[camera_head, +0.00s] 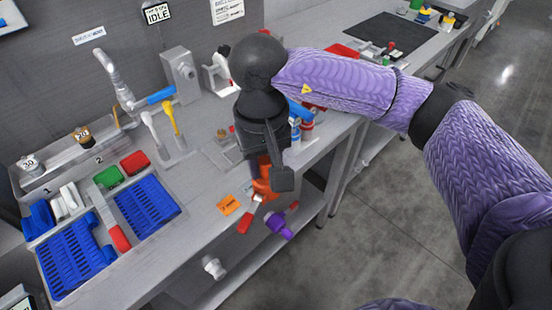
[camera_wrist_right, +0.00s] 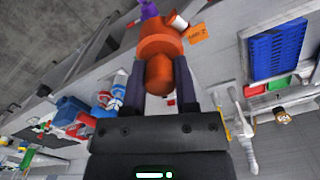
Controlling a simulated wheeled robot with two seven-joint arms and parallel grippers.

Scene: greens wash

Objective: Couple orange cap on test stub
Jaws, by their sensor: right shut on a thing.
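My right gripper (camera_head: 264,163) reaches down over the front edge of the bench, its fingers partly hidden behind its own body in the head view. It is shut on an orange cap (camera_head: 264,186). In the wrist view the orange cap (camera_wrist_right: 160,48) sits between the two dark fingers (camera_wrist_right: 163,80). Just beyond the cap are a short pale piece (camera_wrist_right: 178,20) and a purple piece (camera_wrist_right: 148,8). I cannot tell which piece is the test stub, or whether the cap touches it. An orange label (camera_head: 228,204) is on the bench front beside the cap. My left gripper is not in view.
A red piece (camera_head: 245,223) and a purple fitting (camera_head: 278,223) are close below the cap. A white fitting (camera_head: 214,268) is lower at the bench front. Red and blue fittings (camera_head: 302,118) stand just right of the gripper.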

